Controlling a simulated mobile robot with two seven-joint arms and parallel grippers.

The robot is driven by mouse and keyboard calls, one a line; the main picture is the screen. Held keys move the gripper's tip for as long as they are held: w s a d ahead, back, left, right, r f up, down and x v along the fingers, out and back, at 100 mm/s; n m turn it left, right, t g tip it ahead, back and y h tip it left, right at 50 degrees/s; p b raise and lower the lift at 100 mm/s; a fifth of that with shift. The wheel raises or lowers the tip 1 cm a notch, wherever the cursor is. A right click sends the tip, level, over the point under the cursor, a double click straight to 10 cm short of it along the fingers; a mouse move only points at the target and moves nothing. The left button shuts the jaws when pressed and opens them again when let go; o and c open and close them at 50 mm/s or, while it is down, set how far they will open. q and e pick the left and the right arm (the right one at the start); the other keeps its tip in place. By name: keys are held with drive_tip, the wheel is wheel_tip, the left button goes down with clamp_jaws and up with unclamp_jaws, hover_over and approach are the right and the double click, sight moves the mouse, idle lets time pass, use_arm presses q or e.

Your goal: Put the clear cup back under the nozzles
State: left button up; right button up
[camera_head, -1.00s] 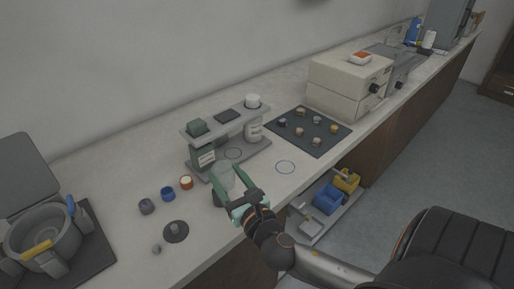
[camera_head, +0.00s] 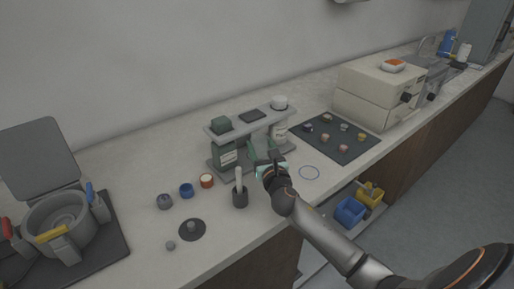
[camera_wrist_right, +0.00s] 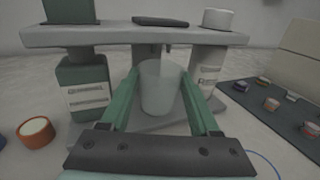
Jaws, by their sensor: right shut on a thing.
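The clear cup (camera_wrist_right: 160,88) stands upright between the two green fingers of my right gripper (camera_wrist_right: 162,95) in the right wrist view. The gripper is shut on it. The cup is in front of and partly below the grey dispenser stand (camera_wrist_right: 60,38), with the small nozzles (camera_wrist_right: 168,47) just above and behind its rim. In the head view my right gripper (camera_head: 265,160) reaches in at the front of the stand (camera_head: 212,132), between its two bottles, and hides most of the cup. I cannot tell whether the cup touches the stand's base. My left gripper is not in view.
A dark pot with a pale stick (camera_head: 240,190) stands in front. A dark mat (camera_head: 335,138) with several small samples lies right. A blue ring (camera_head: 309,172) marks bare counter.

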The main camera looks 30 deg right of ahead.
sight(257, 139)
drive_tip(key=x, duration=0.4)
drive_tip(key=shift+w+d, duration=0.1)
drive_tip(key=shift+w, duration=0.2)
wheel_tip(257, 139, down, 3)
drive_tip(key=shift+f+b, duration=0.15)
drive_tip(key=shift+b, duration=0.95)
drive_tip(key=shift+f, duration=0.25)
drive_tip(key=shift+r, duration=0.1)
drive_tip(key=shift+f, duration=0.2)
drive_tip(key=o, duration=1.4)
drive_tip(key=shift+c, duration=0.2)
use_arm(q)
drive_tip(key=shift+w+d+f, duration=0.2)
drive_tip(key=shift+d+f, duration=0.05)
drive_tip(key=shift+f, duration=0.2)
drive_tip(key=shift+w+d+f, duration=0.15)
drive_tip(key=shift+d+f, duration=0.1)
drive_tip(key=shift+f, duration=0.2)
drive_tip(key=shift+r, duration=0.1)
use_arm(e)
drive_tip(key=shift+r, duration=0.15)
